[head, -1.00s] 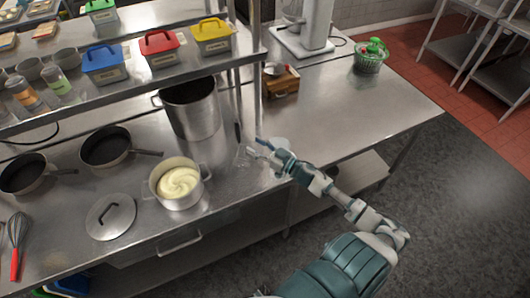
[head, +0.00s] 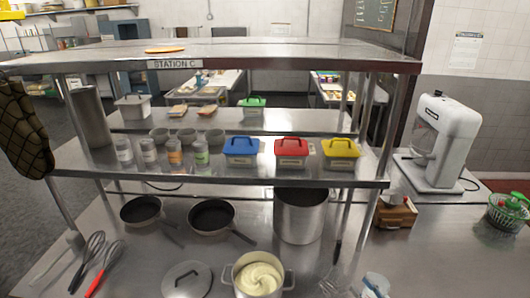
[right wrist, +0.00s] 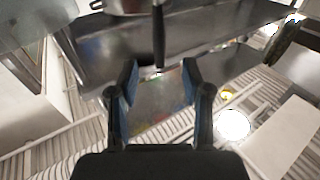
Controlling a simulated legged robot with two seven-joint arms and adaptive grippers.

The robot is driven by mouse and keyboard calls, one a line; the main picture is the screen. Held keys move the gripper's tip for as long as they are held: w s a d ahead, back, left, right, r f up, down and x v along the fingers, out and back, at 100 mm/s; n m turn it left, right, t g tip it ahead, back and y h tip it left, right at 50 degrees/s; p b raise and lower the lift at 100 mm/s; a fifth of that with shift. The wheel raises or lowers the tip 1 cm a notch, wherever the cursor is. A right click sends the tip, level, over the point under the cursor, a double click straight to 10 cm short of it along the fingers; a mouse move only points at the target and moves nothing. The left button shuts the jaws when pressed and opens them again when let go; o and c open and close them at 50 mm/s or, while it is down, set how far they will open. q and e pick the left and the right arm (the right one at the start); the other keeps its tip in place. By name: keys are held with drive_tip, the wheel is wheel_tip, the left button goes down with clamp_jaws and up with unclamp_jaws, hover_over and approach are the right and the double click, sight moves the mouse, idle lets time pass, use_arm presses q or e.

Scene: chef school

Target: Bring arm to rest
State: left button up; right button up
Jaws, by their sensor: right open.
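My right gripper (right wrist: 160,82) is open in the right wrist view, with its two blue-lined fingers apart and nothing between them. A dark utensil handle (right wrist: 158,38) shows beyond the fingertips, apart from them. In the head view only a small part of my right arm and gripper (head: 374,287) shows at the bottom edge, over the counter and right of the pot of cream-coloured mash (head: 258,279). A utensil with a dark handle (head: 337,252) lies just left of it. My left gripper is in neither current view.
The steel counter (head: 440,250) has clear room at the right. A tall pot (head: 299,216), two pans, a lid (head: 187,280) and whisks (head: 103,268) stand or lie on it. A shelf (head: 215,182) with coloured boxes overhangs the back. A wooden box (head: 395,212) stands right.

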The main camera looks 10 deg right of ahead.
drive_tip(key=f+m+h, duration=0.1)
drive_tip(key=f+h, duration=0.1)
drive_tip(key=s+a+f+m+g+h, duration=0.1)
drive_tip(key=f+h, duration=0.1)
drive_tip(key=f, duration=0.1)
drive_tip(key=s+a+f+m+h, duration=0.1)
drive_tip(key=f, duration=0.1)
drive_tip(key=shift+s+f+m+g+h, duration=0.2)
drive_tip(key=shift+f+m+g+h, duration=0.1)
drive_tip(key=shift+f+g+h, duration=0.1)
drive_tip(key=s+a+f+n+g, duration=0.1)
drive_tip(key=s+a+f+g, duration=0.5)
drive_tip(key=s+a, duration=0.4)
drive_tip(key=s+a+f+n+g, duration=0.1)
drive_tip(key=s+a+f+g, duration=0.5)
drive_tip(key=s, duration=0.6)
wheel_tip(320, 180, down, 27)
drive_tip(key=s+a+g, duration=0.1)
drive_tip(key=s+g, duration=0.1)
use_arm(q)
drive_tip(key=shift+d+f+b, duration=0.1)
drive_tip(key=shift+f+b, duration=0.6)
use_arm(e)
drive_tip(key=s+d+f+g, duration=0.1)
drive_tip(key=s+d+f, duration=0.2)
drive_tip(key=s+f, duration=1.2)
drive_tip(key=shift+s+f, duration=0.2)
drive_tip(key=shift+s, duration=0.75)
